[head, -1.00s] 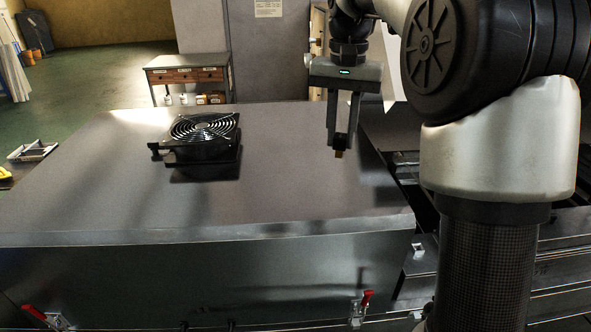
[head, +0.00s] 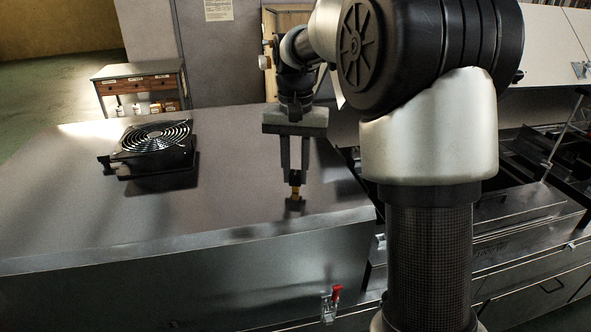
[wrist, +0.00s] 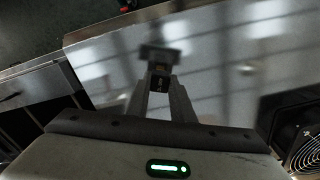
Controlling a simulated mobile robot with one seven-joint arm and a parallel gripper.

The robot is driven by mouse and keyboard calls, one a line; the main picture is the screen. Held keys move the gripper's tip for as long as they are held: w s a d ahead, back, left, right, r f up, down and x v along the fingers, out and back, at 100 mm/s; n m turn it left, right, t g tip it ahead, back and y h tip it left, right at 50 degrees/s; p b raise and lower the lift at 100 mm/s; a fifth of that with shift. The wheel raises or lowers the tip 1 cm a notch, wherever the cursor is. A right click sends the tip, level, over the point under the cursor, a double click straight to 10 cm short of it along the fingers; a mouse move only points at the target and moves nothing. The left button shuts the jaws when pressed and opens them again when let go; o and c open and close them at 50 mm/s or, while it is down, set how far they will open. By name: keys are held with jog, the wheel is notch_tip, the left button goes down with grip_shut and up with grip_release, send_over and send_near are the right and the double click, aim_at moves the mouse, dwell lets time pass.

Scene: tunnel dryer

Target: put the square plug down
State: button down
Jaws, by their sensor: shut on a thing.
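My gripper (head: 295,176) points down over the right part of the grey metal cover and is shut on the square plug (head: 295,191). The plug is small, dark and amber, and sticks out below the fingertips. In the wrist view the gripper (wrist: 160,88) holds the plug (wrist: 161,70) between its fingers, which hide part of it. A dark patch, like a shadow, lies on the cover just below the plug. The plug looks slightly above the surface, but I cannot tell the exact gap.
The grey cover (head: 95,222) is broad and mostly bare around the plug. A black fan (head: 155,150) sits on it to the left. A red-handled latch (head: 333,298) is on the front side. Dark machine parts lie beyond the right edge. A drawer table (head: 139,82) stands behind.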

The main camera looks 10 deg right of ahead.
jog(key=c, duration=1.5)
grip_release()
jog(key=shift+f, duration=0.1)
jog(key=shift+c, duration=0.2)
